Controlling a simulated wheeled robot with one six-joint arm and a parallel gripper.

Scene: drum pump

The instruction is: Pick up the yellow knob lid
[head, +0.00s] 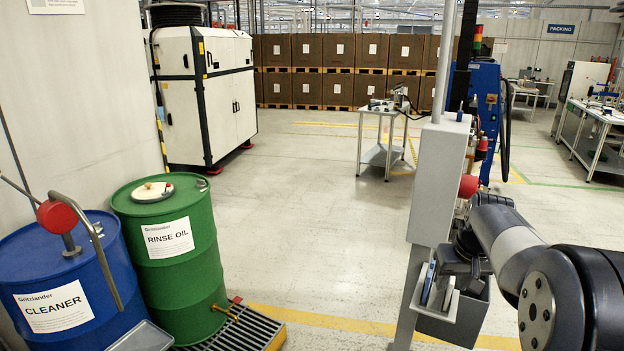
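A pale cream round lid (152,191) with a small knob lies on top of the green drum (165,260) labelled RINSE OIL, at the left in the head view. The knob is too small for me to be sure of its colour. A small red and dark item sits at the lid's right edge. My gripper (466,253) is at the right, beside the grey post and far from the lid. Its fingers are dark and hard to make out, so its opening does not show.
A blue drum (62,285) labelled CLEANER, with a red-ended pump and bent grey pipe, stands left of the green drum. A grey post with a box (440,180) and holder stands near my arm. Open floor (310,210) lies between the drums and the post.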

